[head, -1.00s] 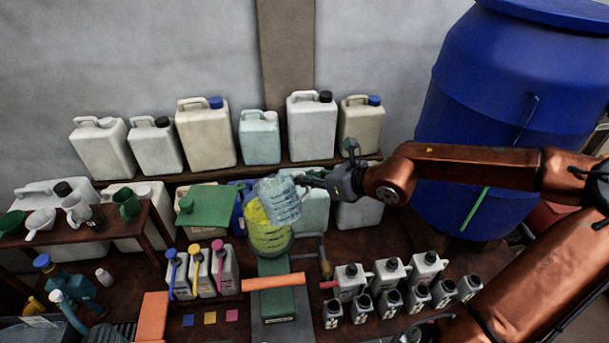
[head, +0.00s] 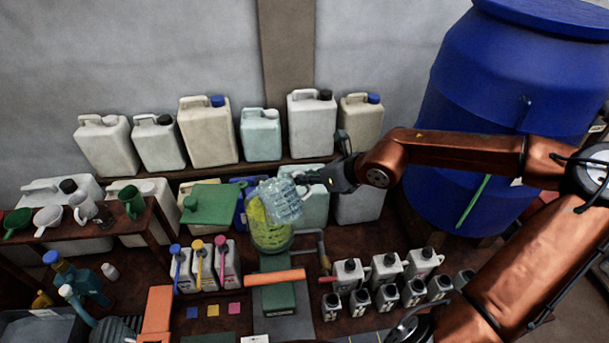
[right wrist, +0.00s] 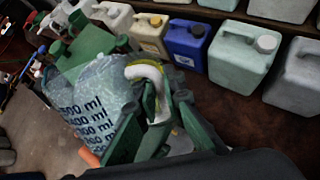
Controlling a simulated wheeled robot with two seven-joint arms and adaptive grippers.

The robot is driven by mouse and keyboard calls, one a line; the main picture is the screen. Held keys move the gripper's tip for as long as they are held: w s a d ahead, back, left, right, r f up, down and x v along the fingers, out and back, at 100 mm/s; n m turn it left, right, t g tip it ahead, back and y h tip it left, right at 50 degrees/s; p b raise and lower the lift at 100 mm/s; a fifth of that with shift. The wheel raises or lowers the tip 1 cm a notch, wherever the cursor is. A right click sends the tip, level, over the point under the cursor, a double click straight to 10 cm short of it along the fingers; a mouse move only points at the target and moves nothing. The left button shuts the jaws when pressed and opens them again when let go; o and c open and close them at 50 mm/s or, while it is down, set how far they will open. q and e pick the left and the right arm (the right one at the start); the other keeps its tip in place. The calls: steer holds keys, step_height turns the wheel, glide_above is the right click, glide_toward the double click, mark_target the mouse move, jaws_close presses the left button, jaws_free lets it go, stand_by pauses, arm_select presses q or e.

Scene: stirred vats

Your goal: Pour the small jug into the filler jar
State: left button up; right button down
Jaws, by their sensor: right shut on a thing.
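A clear, pale-blue small jug (head: 281,203) with dark ml markings is held by its handle in my right gripper (head: 305,181). The jug is tilted, its mouth end toward the left, above the filler jar (head: 270,236). The jar is see-through with yellow-green in it and stands on a green base. The jug hides part of the jar's top, and I cannot tell whether anything flows. In the right wrist view the green fingers (right wrist: 155,128) close around the jug's pale handle, and the ml marks show on the jug (right wrist: 97,92). My left gripper is not in view.
An orange bar (head: 274,278) lies in front of the jar. Grey bottles (head: 388,268) stand to the right, and three coloured-cap bottles (head: 201,265) to the left. A big blue drum (head: 470,130) stands right.

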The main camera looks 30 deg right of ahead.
steer(key=shift+r, duration=0.15)
steer(key=shift+w+a+g, duration=0.1)
steer(key=shift+g, duration=0.5)
steer(key=shift+g+p, duration=0.6)
steer(key=shift+p, duration=0.35)
steer(key=shift+w+f+p, duration=0.1)
steer(key=shift+f+p, duration=0.15)
steer(key=shift+p, duration=0.05)
steer(key=shift+w+f+g+h+p, duration=0.1)
steer(key=shift+g+h+p, duration=0.4)
steer(key=shift+p, duration=1.6)
steer(key=w+g+p, duration=0.1)
steer(key=g+p, duration=0.1)
steer(key=w+f+g+p, duration=0.1)
steer(key=g+p, duration=0.2)
steer(key=w+m+g+p, duration=0.1)
steer(key=g+p, duration=0.1)
steer(key=shift+a+f+g, duration=0.15)
steer(key=shift+f+g, duration=0.05)
steer(key=shift+g, duration=0.1)
steer(key=shift+w+r+g+h+p, duration=0.2)
steer(key=shift+r+g+h+p, duration=0.1)
steer(key=shift+g, duration=0.6)
steer(key=shift+w+a+g, duration=0.1)
steer(key=shift+w+g, duration=0.45)
steer(key=shift+g, duration=0.45)
